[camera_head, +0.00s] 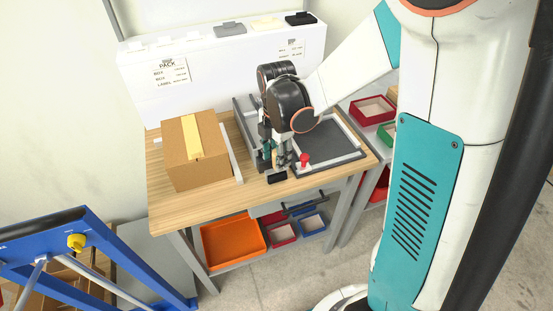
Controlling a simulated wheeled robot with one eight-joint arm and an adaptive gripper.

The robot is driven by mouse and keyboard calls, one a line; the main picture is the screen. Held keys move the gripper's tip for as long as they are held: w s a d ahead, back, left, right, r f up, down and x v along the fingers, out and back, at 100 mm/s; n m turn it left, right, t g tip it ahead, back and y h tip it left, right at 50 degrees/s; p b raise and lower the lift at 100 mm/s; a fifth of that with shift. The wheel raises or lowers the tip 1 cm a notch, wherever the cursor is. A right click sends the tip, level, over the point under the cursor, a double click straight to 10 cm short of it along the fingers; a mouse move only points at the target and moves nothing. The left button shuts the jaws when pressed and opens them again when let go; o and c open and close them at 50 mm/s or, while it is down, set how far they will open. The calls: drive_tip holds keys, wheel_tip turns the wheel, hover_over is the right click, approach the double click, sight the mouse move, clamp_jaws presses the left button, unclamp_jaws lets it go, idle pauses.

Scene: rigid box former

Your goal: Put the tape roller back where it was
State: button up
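My gripper (279,156) points down over the front part of the wooden workbench (215,196). A small dark block (277,178), perhaps the tape roller, is just below the fingertips near the bench's front edge. A tan piece (275,157), perhaps its handle, shows between the fingers. The view is too small to tell whether the fingers close on it or whether the block touches the bench. A brown carton (186,157) stands to the left, with a pale tape strip (193,137) along its top.
A grey rail (239,160) lies beside the carton. A dark tray (325,151) and a red knob (305,158) are right of my gripper. A white cabinet (225,77) stands behind the bench. An orange bin (232,243) is below, and a blue frame (85,255) stands front left.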

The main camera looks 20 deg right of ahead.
wheel_tip(320, 180, up, 9)
drive_tip(key=shift+f+p, duration=0.2)
drive_tip(key=shift+p, duration=0.9)
drive_tip(key=shift+s+r+m, duration=0.3)
drive_tip(key=shift+r+m, duration=0.1)
drive_tip(key=shift+r, duration=0.15)
drive_tip(key=s+r+m+t, duration=0.3)
drive_tip(key=s+m, duration=0.4)
drive_tip(key=m, duration=0.3)
drive_tip(key=s+r+m+t, duration=0.4)
drive_tip(key=s+m, duration=0.3)
drive_tip(key=m, duration=0.3)
drive_tip(key=shift+s+r+m, duration=0.2)
drive_tip(key=shift+r+m, duration=0.2)
drive_tip(key=shift+r, duration=0.5)
drive_tip(key=shift+f+b, duration=0.85)
drive_tip(key=shift+f, duration=0.05)
